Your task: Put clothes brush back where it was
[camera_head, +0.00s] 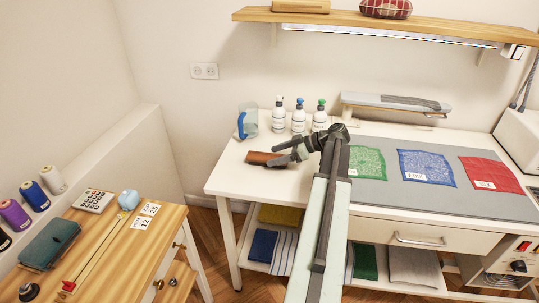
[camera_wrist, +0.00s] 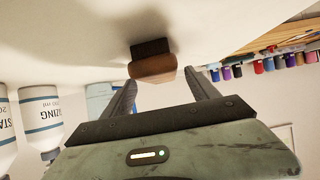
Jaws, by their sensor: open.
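The clothes brush (camera_head: 263,159) lies on the left part of the white worktable (camera_head: 225,178), brown and wooden in the head view. In the wrist view the brush (camera_wrist: 152,68) shows a brown body and dark bristles, just beyond the fingertips. My gripper (camera_head: 281,153) is open at the brush's right end in the head view. In the wrist view its two fingers (camera_wrist: 162,82) are spread, with the brush ahead of the gap between them. I cannot tell whether a finger touches it. Part of the brush is hidden by my gripper in the head view.
A blue-handled clear jug (camera_head: 250,119) and several white bottles (camera_head: 279,117) stand behind the brush. A grey mat (camera_head: 400,200) with green, blue and red cloths lies to the right. A small sleeve board (camera_head: 395,102) stands behind. A wooden cabinet (camera_head: 120,255) is at lower left.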

